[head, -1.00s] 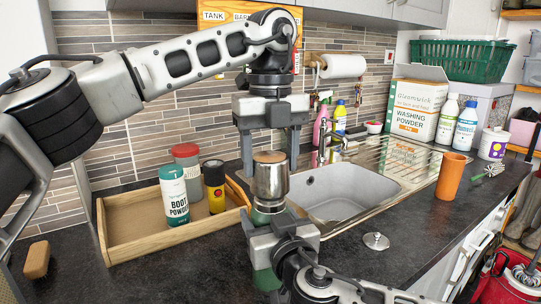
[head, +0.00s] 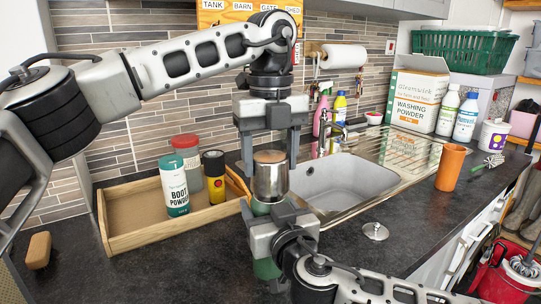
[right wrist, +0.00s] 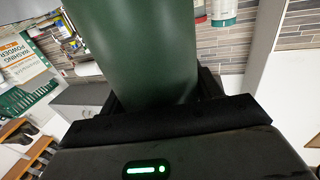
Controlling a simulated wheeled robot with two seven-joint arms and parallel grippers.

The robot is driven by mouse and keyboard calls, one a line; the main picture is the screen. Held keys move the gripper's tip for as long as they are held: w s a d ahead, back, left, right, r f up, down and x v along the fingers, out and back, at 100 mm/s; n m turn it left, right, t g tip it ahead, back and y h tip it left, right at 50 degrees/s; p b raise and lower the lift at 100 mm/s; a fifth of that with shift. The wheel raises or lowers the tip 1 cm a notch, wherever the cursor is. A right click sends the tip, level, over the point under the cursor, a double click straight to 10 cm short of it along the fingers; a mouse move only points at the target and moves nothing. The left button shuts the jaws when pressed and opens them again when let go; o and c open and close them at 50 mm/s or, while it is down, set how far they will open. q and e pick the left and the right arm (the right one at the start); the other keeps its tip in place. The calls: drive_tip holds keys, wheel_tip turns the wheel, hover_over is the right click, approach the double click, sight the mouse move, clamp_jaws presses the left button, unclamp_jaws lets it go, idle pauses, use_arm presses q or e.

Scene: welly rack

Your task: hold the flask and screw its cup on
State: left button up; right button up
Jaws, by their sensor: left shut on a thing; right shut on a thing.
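The green flask (head: 265,269) is upright in the middle of the head view, and its green body fills the top of the right wrist view (right wrist: 140,45). The steel cup (head: 270,180), with a brownish top, sits upright above the flask, in line with it. A green band shows just under the cup. My left gripper (head: 270,164) comes down from above and is shut on the cup, one finger on each side. My right gripper (head: 275,226) is shut on the flask's body below the cup. The thread is hidden, so I cannot tell how far the cup is screwed on.
A wooden tray (head: 108,237) with a boot powder tin (head: 174,188) and jars stands at left. A metal sink plug (head: 375,231) and an orange tumbler (head: 450,168) stand at right. The front counter is mostly clear.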

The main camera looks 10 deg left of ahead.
use_arm(q)
drive_tip(key=shift+f, duration=0.6)
